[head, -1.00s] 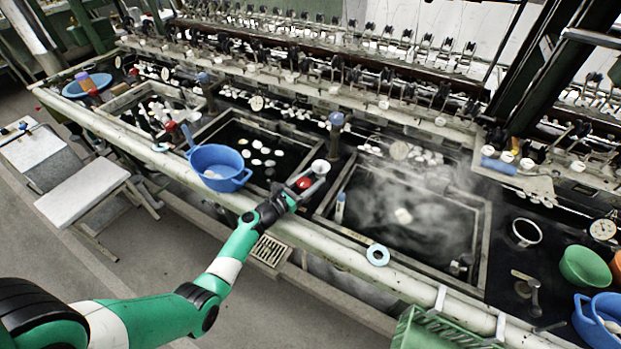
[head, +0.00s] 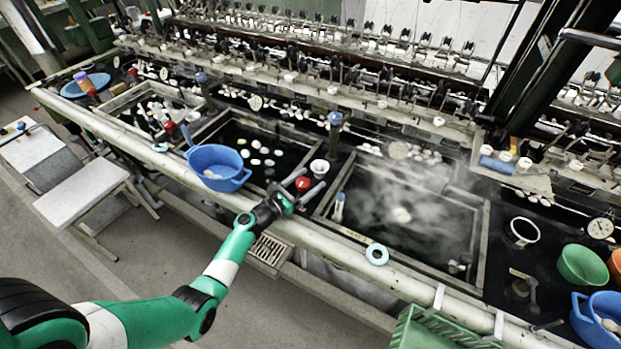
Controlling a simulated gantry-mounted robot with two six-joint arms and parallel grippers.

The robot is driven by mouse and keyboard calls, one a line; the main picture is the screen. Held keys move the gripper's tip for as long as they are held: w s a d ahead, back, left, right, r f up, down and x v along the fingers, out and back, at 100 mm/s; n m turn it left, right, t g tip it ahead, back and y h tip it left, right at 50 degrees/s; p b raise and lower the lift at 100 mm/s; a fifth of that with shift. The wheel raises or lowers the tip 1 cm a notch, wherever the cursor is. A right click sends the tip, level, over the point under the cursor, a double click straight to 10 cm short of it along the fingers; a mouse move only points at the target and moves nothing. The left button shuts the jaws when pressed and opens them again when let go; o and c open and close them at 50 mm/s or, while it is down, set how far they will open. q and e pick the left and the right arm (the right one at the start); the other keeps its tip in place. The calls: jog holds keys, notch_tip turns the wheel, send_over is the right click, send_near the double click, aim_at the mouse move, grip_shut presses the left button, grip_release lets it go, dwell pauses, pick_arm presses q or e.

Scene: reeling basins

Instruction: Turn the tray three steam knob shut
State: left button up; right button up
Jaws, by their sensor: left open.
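A red knob (head: 303,183) stands on the dark strip between the middle basin and the steaming basin (head: 408,218), close to the front rail. My left gripper (head: 302,184) is open, its two fingers pointing at the red knob from the near side. The knob shows between or just beyond the fingertips; I cannot tell whether they touch it. Its turn angle is too small to read. Another red knob (head: 170,127) stands further left between two basins. My right gripper is not in view.
A white cup (head: 319,168) stands just behind the red knob. A blue-capped post (head: 335,120) rises behind.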

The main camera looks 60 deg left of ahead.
pick_arm(q)
jog(key=p+v, duration=0.2)
jog(key=v, duration=0.8)
jog(key=shift+s+d, duration=0.1)
jog(key=shift+s, duration=0.25)
jog(key=shift+w+r, duration=0.1)
jog(key=shift+r, duration=0.05)
